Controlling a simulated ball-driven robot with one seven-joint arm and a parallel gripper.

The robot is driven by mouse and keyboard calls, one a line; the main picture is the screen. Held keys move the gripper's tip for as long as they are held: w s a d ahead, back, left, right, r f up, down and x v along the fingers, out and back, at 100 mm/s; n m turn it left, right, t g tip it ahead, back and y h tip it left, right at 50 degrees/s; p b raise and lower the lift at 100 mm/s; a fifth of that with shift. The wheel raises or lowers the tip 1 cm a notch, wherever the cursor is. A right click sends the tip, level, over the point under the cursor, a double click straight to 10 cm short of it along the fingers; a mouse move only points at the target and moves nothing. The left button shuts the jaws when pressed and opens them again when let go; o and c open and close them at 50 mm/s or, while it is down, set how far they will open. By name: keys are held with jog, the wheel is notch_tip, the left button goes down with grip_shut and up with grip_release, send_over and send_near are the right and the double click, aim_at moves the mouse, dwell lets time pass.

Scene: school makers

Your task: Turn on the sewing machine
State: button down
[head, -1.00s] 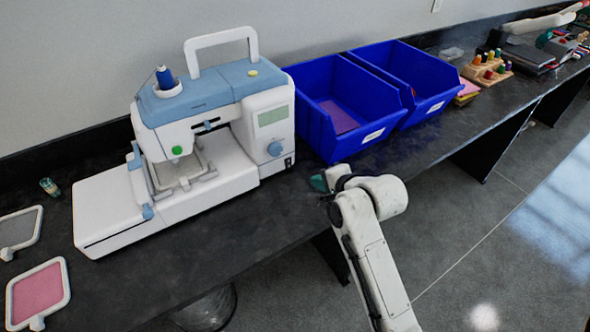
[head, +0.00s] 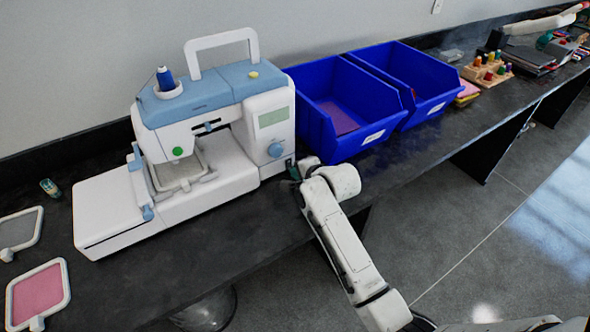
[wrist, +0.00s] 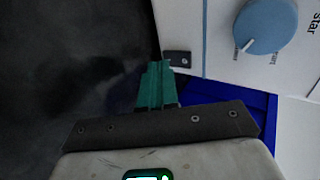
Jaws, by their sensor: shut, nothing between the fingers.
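The white and blue sewing machine (head: 215,115) stands on the dark counter at the left of the head view. Its blue dial (head: 275,150) and small screen (head: 272,117) are on its right end. The wrist view shows the blue dial (wrist: 265,27) at upper right and a small dark switch (wrist: 178,58) low on the white body. My gripper (head: 293,171) is beside the machine's lower right corner. In the wrist view its teal fingers (wrist: 158,68) are shut and empty, with tips close to the switch. I cannot tell whether they touch it.
Two blue bins (head: 345,105) stand right of the machine, close to my gripper. Embroidery hoops (head: 38,290) and a small spool (head: 48,187) lie at left. Thread spools on a wooden rack (head: 487,70) are farther right. The counter's front strip is clear.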

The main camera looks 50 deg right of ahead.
jog(key=shift+w+d+f, duration=0.1)
jog(key=shift+w+d, duration=0.1)
jog(key=shift+w, duration=0.5)
jog(key=shift+w+f+b, duration=0.1)
jog(key=shift+f+b, duration=0.15)
jog(key=shift+b, duration=0.15)
jog(key=shift+r, duration=0.25)
jog(key=shift+r+p, duration=0.1)
jog(key=shift+p, duration=0.2)
jog(key=shift+r+p, duration=0.75)
jog(key=shift+p, duration=0.05)
jog(key=shift+f, duration=0.1)
